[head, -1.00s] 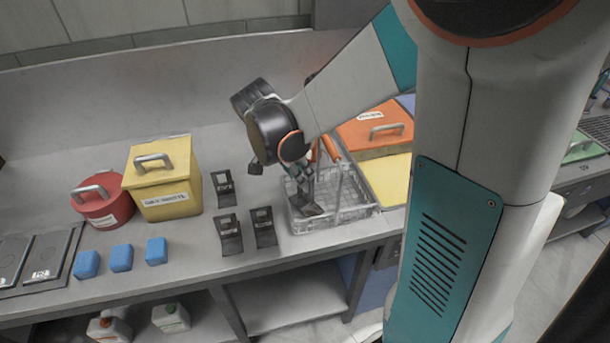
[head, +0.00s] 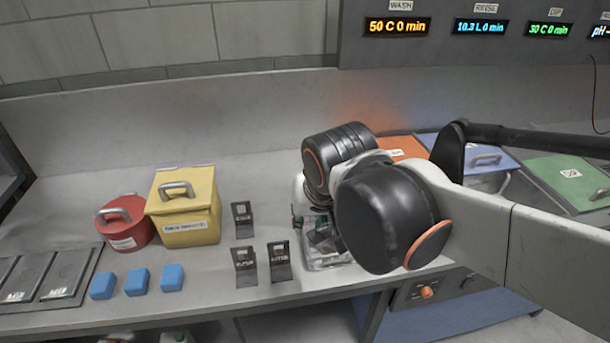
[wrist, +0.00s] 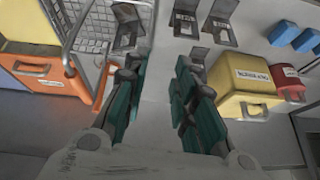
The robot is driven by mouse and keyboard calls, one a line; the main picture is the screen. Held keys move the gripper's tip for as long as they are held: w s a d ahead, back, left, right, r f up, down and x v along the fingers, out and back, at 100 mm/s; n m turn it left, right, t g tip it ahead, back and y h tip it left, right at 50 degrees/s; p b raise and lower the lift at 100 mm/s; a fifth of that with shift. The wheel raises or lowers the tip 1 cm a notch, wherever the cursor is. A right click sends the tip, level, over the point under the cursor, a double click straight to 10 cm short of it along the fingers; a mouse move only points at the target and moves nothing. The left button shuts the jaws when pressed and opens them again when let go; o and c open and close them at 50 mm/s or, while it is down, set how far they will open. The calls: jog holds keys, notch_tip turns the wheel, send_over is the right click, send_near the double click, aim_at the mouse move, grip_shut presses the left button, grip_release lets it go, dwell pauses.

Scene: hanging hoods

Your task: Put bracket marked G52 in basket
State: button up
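Three dark upright brackets with white labels stand on the counter: a rear one (head: 243,220), a front left one (head: 245,267) and a front right one (head: 279,262). Their labels are too small to read, so I cannot tell which is G52. The wire basket (head: 335,262) stands right of them, mostly behind my arm. A dark piece (head: 325,240) shows within its outline. In the wrist view the basket (wrist: 88,52) is at upper left, with brackets beyond my fingertips. My gripper (wrist: 158,75) is open, with nothing between its teal fingers; the head view mostly hides it.
A yellow lidded box (head: 185,215) and a red round container (head: 122,225) stand left of the brackets. Several blue blocks (head: 137,281) line the front edge. Orange, blue and green (head: 570,180) lids lie to the right. A display panel (head: 470,30) hangs above.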

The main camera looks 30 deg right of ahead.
jog(key=s+n, duration=0.1)
jog(key=s+a+n+t, duration=0.1)
jog(key=s+a+n+y, duration=0.1)
jog(key=n, duration=0.1)
jog(key=shift+s+r+t, duration=0.1)
jog(key=shift+r+t, duration=0.2)
jog(key=shift+r, duration=0.1)
